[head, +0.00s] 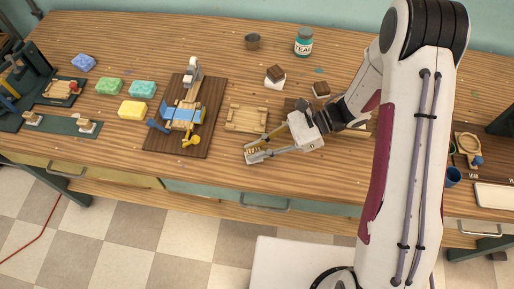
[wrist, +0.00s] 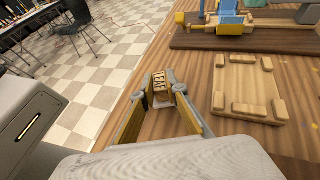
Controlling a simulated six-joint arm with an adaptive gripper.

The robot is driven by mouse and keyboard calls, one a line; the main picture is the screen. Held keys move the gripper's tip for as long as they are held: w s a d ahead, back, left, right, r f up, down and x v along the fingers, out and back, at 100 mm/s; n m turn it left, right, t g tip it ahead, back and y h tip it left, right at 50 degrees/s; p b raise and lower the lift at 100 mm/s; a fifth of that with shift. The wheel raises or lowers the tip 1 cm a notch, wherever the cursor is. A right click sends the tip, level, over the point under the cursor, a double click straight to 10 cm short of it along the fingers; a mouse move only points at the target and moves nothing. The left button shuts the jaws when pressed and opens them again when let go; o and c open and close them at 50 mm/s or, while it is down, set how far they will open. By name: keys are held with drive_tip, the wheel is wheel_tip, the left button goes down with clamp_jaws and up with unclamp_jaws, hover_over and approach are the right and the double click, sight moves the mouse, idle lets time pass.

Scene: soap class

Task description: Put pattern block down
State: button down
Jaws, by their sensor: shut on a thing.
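The pattern block (wrist: 159,84) is a small wooden block with raised letters on its face, seen in the wrist view between my fingertips. My gripper (wrist: 160,92) is shut on it. In the head view my gripper (head: 253,154) is low over the front part of the wooden bench, and the block is hard to make out there. A light wooden tray (head: 232,126) with raised corner pieces lies just behind my gripper, and to its right in the wrist view (wrist: 247,84). Whether the block touches the bench I cannot tell.
A dark board (head: 159,141) with a blue and yellow press is left of the tray. Coloured soaps, among them a yellow one (head: 132,109), lie further left. Bare bench (head: 225,165) lies left of my gripper.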

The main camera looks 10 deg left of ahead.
drive_tip(key=c, duration=2)
unclamp_jaws()
drive_tip(key=shift+f, duration=0.1)
drive_tip(key=v, duration=1.2)
drive_tip(key=shift+w, duration=0.1)
